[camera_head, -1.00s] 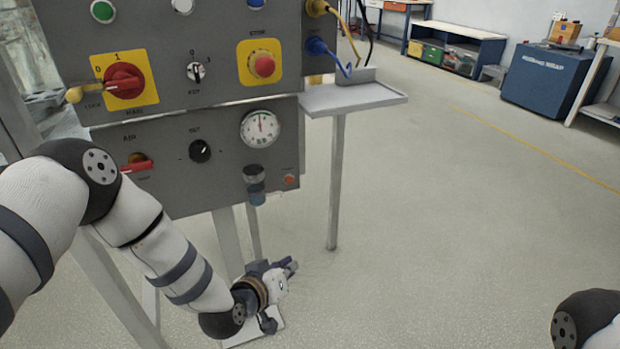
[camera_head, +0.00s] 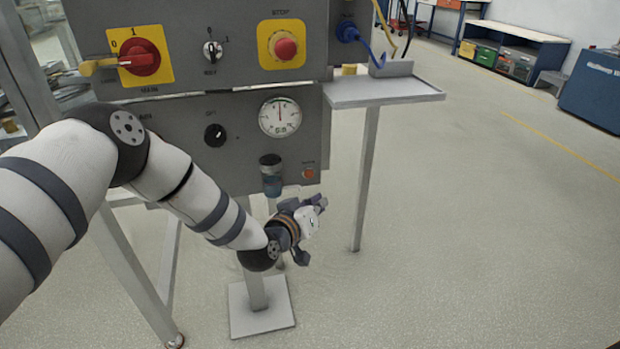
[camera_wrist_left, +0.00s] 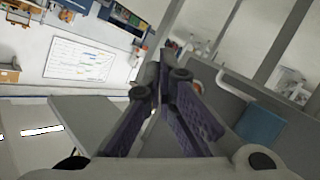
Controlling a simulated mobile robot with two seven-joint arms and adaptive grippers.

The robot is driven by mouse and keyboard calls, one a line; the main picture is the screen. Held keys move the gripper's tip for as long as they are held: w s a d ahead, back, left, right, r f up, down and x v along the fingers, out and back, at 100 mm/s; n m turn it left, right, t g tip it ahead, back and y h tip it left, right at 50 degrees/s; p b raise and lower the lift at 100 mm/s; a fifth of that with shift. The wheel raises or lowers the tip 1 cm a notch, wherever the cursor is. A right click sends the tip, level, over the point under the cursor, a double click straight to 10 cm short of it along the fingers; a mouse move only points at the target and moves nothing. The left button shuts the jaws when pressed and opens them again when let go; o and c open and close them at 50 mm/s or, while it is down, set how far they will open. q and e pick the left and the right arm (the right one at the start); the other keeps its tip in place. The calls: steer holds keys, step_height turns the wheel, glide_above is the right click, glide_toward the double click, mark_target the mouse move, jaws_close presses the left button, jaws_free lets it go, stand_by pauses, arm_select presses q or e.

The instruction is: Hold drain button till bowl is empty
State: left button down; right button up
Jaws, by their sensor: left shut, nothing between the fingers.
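The drain button is a small orange-red square (camera_head: 309,173) at the lower right of the grey panel. Its label is too small to read. The bowl (camera_head: 272,184) is a clear, bluish cup under a dark cap, left of the button. It looks blue in its lower part; I cannot tell the exact level. My left gripper (camera_head: 320,202) is shut and empty, just below and a little right of the button, apart from it in the head view. Its closed fingers (camera_wrist_left: 160,84) also show in the left wrist view. My right gripper is out of view.
A pressure gauge (camera_head: 280,117), a black knob (camera_head: 215,135) and a red stop button (camera_head: 286,47) sit above on the panels. A grey shelf (camera_head: 390,92) on a post juts out at right. The floor on the right is open.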

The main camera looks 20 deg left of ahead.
mark_target(309, 174)
arm_select(q)
steer(key=w+a+b, duration=0.3)
steer(key=w, duration=0.2)
steer(key=shift+a, duration=0.2)
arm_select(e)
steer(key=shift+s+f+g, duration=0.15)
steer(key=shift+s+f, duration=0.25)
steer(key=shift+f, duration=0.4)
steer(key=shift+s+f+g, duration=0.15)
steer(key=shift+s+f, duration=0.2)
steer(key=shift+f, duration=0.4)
arm_select(q)
steer(key=shift+w+a+b, duration=0.25)
steer(key=shift+w+b, duration=0.1)
steer(key=shift+w, duration=0.05)
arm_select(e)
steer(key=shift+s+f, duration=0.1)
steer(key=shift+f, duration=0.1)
arm_select(q)
steer(key=shift+w+a+b, duration=0.25)
steer(key=shift+w+b, duration=0.05)
steer(key=shift+w, duration=0.05)
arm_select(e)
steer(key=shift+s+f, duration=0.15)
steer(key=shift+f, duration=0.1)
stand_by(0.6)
